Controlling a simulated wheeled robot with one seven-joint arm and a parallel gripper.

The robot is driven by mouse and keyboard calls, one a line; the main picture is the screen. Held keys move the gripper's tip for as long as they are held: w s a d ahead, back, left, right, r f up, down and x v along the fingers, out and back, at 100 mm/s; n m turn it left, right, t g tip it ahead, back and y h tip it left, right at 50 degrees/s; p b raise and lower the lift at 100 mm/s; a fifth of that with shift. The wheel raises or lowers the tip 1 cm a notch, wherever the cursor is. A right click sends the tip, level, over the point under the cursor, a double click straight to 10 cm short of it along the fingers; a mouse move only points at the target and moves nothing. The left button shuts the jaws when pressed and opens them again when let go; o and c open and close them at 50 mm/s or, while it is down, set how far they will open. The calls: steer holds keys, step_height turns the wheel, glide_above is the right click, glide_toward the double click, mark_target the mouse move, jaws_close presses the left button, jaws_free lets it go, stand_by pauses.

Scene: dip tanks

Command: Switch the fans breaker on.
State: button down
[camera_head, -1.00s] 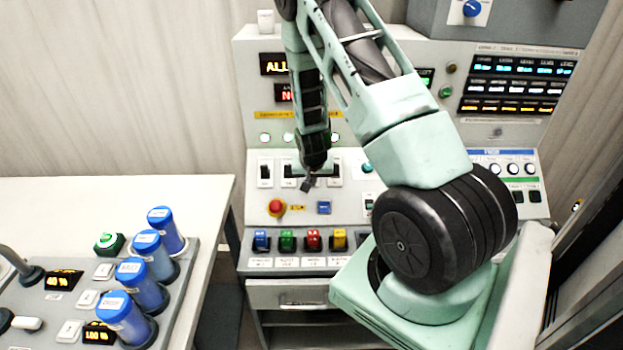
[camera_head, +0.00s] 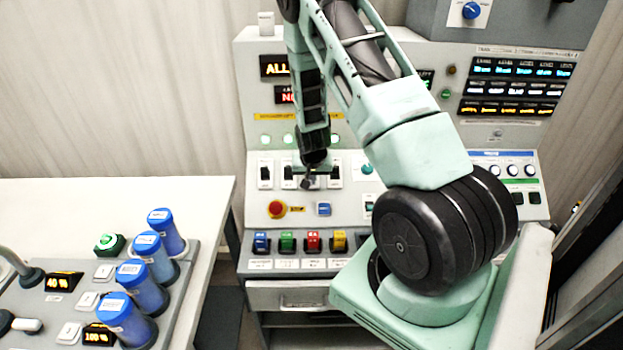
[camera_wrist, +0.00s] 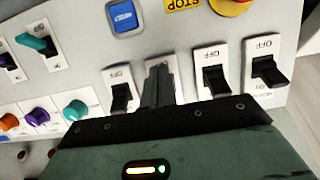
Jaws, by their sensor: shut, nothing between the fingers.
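A row of black-levered breaker switches on white plates sits on the sloped console. In the head view the left one (camera_head: 265,172), its neighbour (camera_head: 288,174) and the right one (camera_head: 335,173) show. The wrist view shows the row upside down, with OFF marks above levers (camera_wrist: 121,97), (camera_wrist: 215,78) and (camera_wrist: 267,72). My gripper (camera_head: 309,182) is shut and empty, its fingers (camera_wrist: 158,85) in front of the third plate from the left in the head view. They hide that plate's lever; contact cannot be told. The name labels are unreadable, so I cannot tell which breaker is fans.
Below the row are a red stop button (camera_head: 276,208), a blue button (camera_head: 324,208) and several coloured switches (camera_head: 287,242). A bench with blue-capped cylinders (camera_head: 146,245) stands at the left. A white cup-like item (camera_head: 266,22) stands on top of the console.

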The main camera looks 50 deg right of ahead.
steer(key=shift+w+d+r, duration=0.2)
steer(key=shift+w+d, duration=0.25)
steer(key=shift+d, duration=0.1)
steer(key=shift+s+a+r+p, duration=0.35)
steer(key=shift+s+a+r, duration=0.15)
steer(key=shift+s+a, duration=0.25)
steer(key=shift+s+a+r+p, duration=0.3)
steer(key=shift+s+a+r, duration=0.25)
steer(key=shift+a, duration=0.25)
steer(key=p+v, duration=0.4)
steer(key=v, duration=0.3)
steer(key=shift+w+d+r+p, duration=0.2)
steer(key=shift+d+r+p, duration=0.05)
steer(key=shift+d+p, duration=0.1)
